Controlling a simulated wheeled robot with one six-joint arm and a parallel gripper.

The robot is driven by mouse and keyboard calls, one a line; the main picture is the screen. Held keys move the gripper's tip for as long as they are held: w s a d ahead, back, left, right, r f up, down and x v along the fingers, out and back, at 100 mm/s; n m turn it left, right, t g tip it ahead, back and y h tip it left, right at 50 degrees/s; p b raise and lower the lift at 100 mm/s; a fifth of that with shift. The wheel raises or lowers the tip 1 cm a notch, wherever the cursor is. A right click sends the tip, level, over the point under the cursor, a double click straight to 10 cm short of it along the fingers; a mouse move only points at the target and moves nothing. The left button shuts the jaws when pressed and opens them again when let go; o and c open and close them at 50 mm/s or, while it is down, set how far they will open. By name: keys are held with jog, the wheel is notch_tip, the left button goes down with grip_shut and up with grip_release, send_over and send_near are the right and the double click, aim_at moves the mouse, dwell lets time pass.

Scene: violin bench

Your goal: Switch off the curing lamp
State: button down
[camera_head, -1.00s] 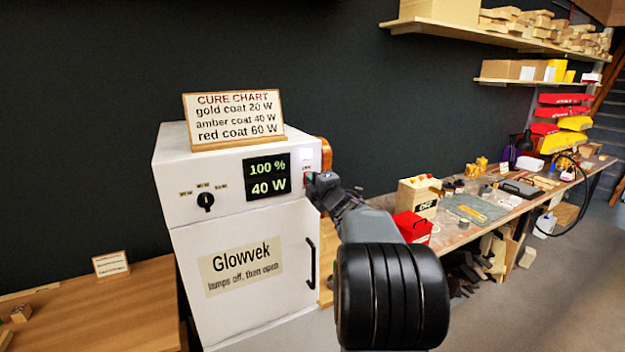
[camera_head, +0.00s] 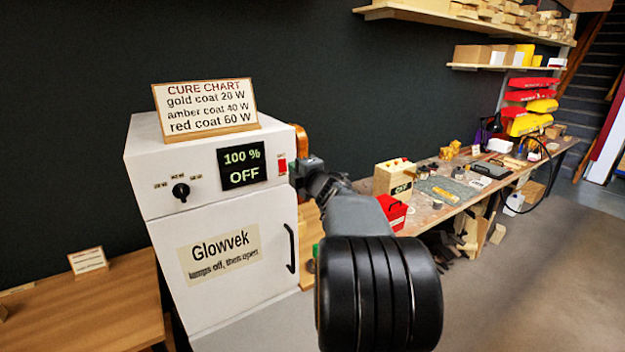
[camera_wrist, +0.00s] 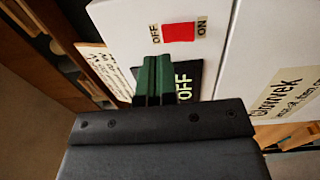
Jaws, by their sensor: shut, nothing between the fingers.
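The curing lamp is a white cabinet (camera_head: 150,222) labelled "Glowvek", with "lamps off, then open" below. Its dark display (camera_head: 242,166) reads "100 %" and "OFF". A red rocker switch (camera_head: 282,166) sits right of the display; in the wrist view the red switch (camera_wrist: 179,32) lies between the words OFF and ON. A black knob (camera_head: 181,192) is on the left of the panel, and a black door handle (camera_head: 291,248) is on the shut door. My gripper (camera_head: 297,172) is at the cabinet's right front edge, near the switch. In the wrist view its green fingers are together and empty, apart from the switch.
A cure chart (camera_head: 206,106) stands on the cabinet top. A wooden bench (camera_head: 120,305) with a small card (camera_head: 87,262) is at left. A cluttered workbench (camera_head: 432,211) holds a red box (camera_head: 393,211) at right.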

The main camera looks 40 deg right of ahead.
jog(key=s+a+b, duration=0.1)
jog(key=s, duration=0.7)
jog(key=shift+s+r, duration=0.3)
jog(key=shift+r, duration=0.1)
jog(key=s+d+f+m+g+h, duration=0.4)
jog(key=d+f+m+g+h, duration=0.25)
jog(key=m, duration=0.45)
jog(key=s+a+f+m+g, duration=0.3)
jog(key=a+f+m+g, duration=0.1)
jog(key=f+m, duration=0.2)
jog(key=s+a+f+g+y, duration=0.1)
jog(key=s+a+f+y, duration=0.1)
jog(key=a, duration=0.7)
jog(key=s+a+f+g+y, duration=0.1)
jog(key=s+a+f+y, duration=0.1)
jog(key=a, duration=0.7)
jog(key=s+a+f+g+y, duration=0.1)
jog(key=s+a+f+y, duration=0.1)
jog(key=a+y, duration=0.3)
jog(key=shift+a+f, duration=0.85)
jog(key=shift+a, duration=1.4)
